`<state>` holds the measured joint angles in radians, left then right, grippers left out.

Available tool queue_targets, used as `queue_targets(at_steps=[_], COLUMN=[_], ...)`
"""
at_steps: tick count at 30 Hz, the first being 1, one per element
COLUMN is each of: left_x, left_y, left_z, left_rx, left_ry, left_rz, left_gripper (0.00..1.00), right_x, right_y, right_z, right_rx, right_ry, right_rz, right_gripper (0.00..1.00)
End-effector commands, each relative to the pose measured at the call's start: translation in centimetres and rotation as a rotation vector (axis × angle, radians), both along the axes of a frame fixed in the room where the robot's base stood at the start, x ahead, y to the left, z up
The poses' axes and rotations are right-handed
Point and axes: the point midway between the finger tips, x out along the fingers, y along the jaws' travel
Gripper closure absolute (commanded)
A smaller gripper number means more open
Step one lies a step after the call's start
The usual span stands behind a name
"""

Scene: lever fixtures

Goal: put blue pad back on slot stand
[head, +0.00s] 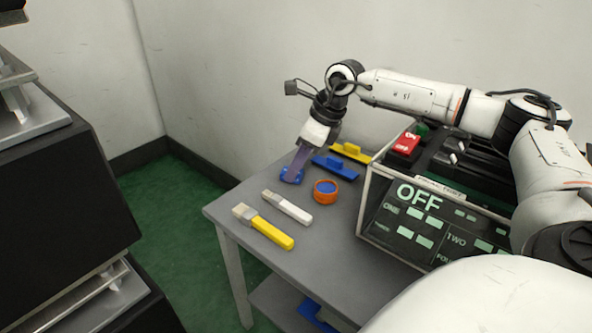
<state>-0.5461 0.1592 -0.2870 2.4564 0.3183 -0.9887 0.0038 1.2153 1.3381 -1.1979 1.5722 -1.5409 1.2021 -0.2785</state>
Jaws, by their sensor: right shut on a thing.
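My right gripper (294,173) reaches down over the grey table (357,262) and is shut on a small blue piece, the blue pad (291,178), at or just above the tabletop near its back left edge. The fingers partly cover the pad. A blue block with a raised grip (335,168) and a similar yellow one (351,153) lie just behind and right of the gripper. I cannot tell from this view which thing is the slot stand. My left gripper is not in view.
An orange round dish with a blue inside (325,192) sits right of the pad. A white-handled brush (289,207) and a yellow-handled brush (268,230) lie in front. A dark panel reading OFF (430,215) stands at the right. Black shelving (60,190) stands left.

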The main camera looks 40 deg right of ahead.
Motion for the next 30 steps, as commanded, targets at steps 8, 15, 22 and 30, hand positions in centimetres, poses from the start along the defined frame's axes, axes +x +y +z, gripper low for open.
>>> queue_targets(at_steps=[8,15,22,30], left_x=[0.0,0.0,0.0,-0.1], left_y=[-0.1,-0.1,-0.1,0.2], left_z=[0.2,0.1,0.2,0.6], left_rx=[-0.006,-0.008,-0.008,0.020], left_ry=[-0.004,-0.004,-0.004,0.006], left_rz=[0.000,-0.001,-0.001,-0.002], left_gripper=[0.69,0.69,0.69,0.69], right_x=[0.0,0.0,0.0,-0.9], right_y=[0.0,0.0,0.0,-0.5], right_z=[-0.2,-0.4,-0.4,2.7], right_rx=[0.000,0.000,0.000,0.001], right_ry=[-0.002,-0.002,-0.002,-0.004], right_rz=[0.000,0.001,0.001,0.000], right_gripper=[0.92,0.56,0.56,0.56])
